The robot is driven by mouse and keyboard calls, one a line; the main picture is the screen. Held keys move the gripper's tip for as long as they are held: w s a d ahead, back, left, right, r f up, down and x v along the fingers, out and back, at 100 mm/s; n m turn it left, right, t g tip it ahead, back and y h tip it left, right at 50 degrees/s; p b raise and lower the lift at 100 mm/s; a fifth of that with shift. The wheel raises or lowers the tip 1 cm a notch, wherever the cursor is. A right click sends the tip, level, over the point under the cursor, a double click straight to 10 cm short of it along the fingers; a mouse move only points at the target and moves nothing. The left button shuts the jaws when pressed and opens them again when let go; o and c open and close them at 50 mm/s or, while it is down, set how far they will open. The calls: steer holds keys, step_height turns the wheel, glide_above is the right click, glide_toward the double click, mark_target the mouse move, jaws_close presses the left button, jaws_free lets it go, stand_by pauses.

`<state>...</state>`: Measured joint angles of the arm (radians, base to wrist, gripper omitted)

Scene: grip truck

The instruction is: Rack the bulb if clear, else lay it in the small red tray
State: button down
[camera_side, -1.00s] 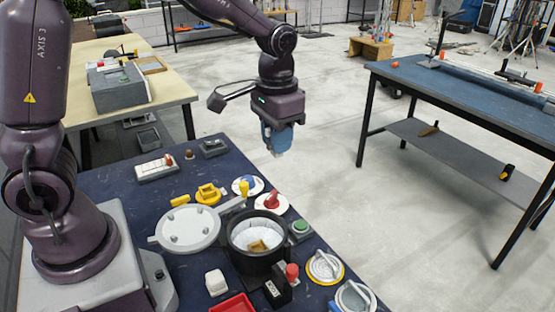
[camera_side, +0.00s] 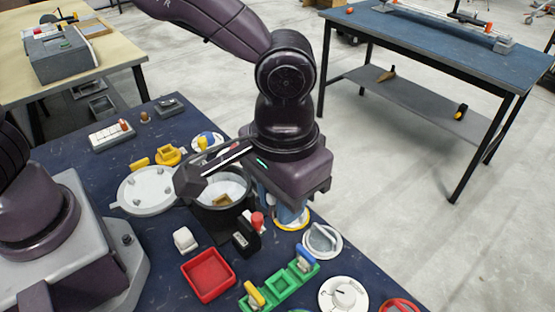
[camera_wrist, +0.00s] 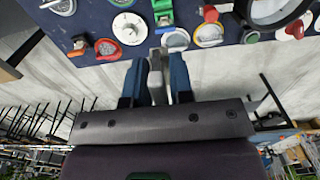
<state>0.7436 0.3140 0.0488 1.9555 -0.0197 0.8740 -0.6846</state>
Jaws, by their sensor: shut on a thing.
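My gripper (camera_side: 290,214) points down near the table's far edge in the side view, its blue fingers partly hidden by my wrist. In the wrist view my gripper (camera_wrist: 158,60) is shut on a pale grey thing, likely the bulb (camera_wrist: 156,82); whether its glass is clear or frosted I cannot tell. The green rack (camera_side: 281,287) stands nearer the camera, with a yellow-topped piece and a blue-topped piece in its end places and its middle place empty. It shows in part in the wrist view (camera_wrist: 163,12). The small red tray (camera_side: 208,276) is empty, left of the rack.
A second table (camera_side: 440,45) stands beyond a floor gap.

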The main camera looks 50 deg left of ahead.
glide_above(280, 288)
step_height(280, 288, down, 18)
steer(key=shift+w+r, duration=0.1)
steer(key=shift+r, duration=0.1)
stand_by(0.4)
steer(key=shift+f, duration=0.2)
stand_by(1.0)
steer(key=shift+f, duration=0.35)
steer(key=shift+f, duration=0.95)
stand_by(1.4)
steer(key=c, duration=0.6)
jaws_free()
step_height(280, 288, up, 8)
steer(key=shift+f, duration=0.25)
stand_by(0.3)
